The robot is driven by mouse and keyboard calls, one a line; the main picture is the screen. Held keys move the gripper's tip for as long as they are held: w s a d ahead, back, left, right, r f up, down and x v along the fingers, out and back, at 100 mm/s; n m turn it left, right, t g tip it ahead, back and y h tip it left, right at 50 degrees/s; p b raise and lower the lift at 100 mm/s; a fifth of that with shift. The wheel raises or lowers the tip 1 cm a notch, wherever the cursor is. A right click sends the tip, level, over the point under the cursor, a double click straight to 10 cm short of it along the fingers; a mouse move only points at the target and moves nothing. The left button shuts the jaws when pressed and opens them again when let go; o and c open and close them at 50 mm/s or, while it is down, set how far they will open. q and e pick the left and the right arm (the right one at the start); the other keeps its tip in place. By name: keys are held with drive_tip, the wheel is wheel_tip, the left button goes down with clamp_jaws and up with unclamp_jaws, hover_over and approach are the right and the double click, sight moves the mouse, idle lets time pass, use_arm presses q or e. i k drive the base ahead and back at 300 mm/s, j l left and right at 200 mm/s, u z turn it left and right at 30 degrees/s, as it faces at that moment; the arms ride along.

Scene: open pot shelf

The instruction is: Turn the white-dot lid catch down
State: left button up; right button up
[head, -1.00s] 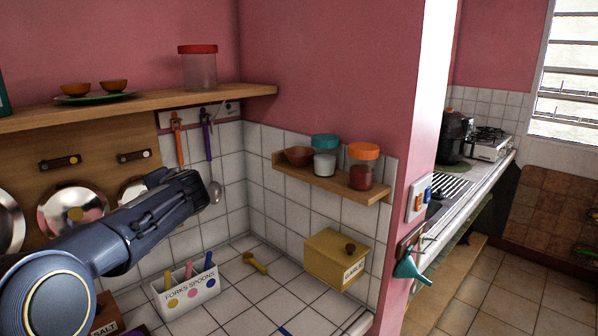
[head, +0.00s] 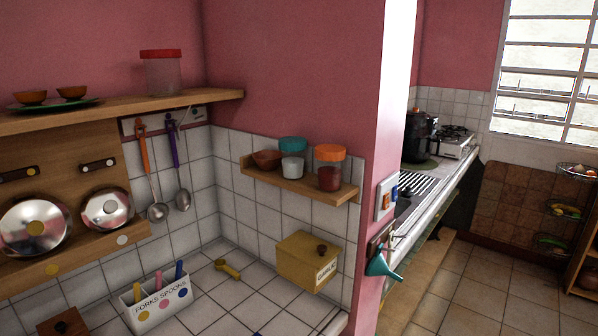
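The white-dot catch (head: 97,165) is a short dark bar on the wooden back board, lying about level, with a pale dot at its right end. Below it a shiny round lid (head: 92,209) leans in the rack, apart from the catch. A wooden rail (head: 85,252) in front of the lids bears a white dot below this lid and a yellow dot further left. A second dark catch (head: 17,173), with a yellowish dot, also lies level above a larger lid (head: 22,243) with a yellow dot. Neither of my grippers is in view.
A shelf (head: 180,103) with a red-lidded jar (head: 162,73) runs above the catches. Two ladles (head: 183,200) hang right of the lids. A forks-and-spoons holder (head: 158,306) and a yellow box (head: 308,262) stand on the tiled counter.

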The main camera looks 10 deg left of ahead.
sight(107, 163)
drive_tip(key=u, duration=1)
drive_tip(key=k, duration=0.1)
